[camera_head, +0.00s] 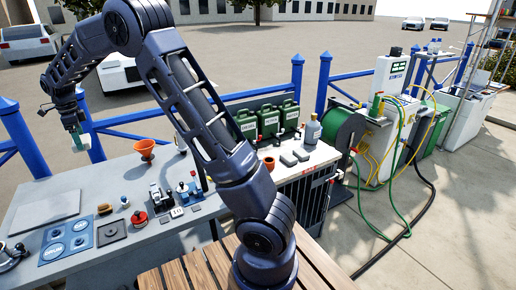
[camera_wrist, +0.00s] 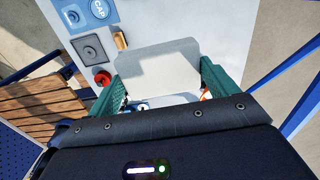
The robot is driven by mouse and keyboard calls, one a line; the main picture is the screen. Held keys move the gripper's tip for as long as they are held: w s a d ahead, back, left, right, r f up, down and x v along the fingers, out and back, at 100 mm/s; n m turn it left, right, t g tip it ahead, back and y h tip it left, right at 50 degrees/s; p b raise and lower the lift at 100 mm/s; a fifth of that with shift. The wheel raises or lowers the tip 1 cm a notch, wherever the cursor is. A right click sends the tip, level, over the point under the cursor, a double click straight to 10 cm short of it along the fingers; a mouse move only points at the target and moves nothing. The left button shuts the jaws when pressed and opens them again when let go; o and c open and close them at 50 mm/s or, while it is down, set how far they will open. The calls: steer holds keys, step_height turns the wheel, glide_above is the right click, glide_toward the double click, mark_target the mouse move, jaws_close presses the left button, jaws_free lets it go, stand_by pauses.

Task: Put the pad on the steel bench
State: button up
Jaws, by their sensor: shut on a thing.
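My gripper (camera_head: 77,122) hangs above the back left of the grey steel bench (camera_head: 75,185). Its green fingers are shut on the pad, a flat pale grey piece (camera_wrist: 158,62) that spans the gap between them in the wrist view. In the head view the pad is small and hard to make out at the fingers. It looks held clear of the bench top. The bench surface (camera_wrist: 205,30) shows pale beyond the pad in the wrist view.
On the bench are a flat grey plate (camera_head: 45,210), a blue mat (camera_head: 66,240), a dark square plate (camera_head: 112,230), a red-based item (camera_head: 139,218) and an orange funnel (camera_head: 145,149). Blue railings (camera_head: 130,137) run behind. The bench's back left looks clear.

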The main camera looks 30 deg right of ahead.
steer(key=w+d, duration=0.5)
steer(key=d, duration=0.9)
steer(key=w+d, duration=0.6)
steer(key=d, duration=0.8)
steer(key=w+d, duration=0.5)
steer(key=d, duration=1)
steer(key=s+d, duration=0.3)
steer(key=d, duration=2.5)
glide_above(313, 152)
step_height(313, 152, down, 31)
steer(key=shift+f, duration=0.1)
steer(key=shift+f, duration=0.1)
steer(key=o, duration=0.8)
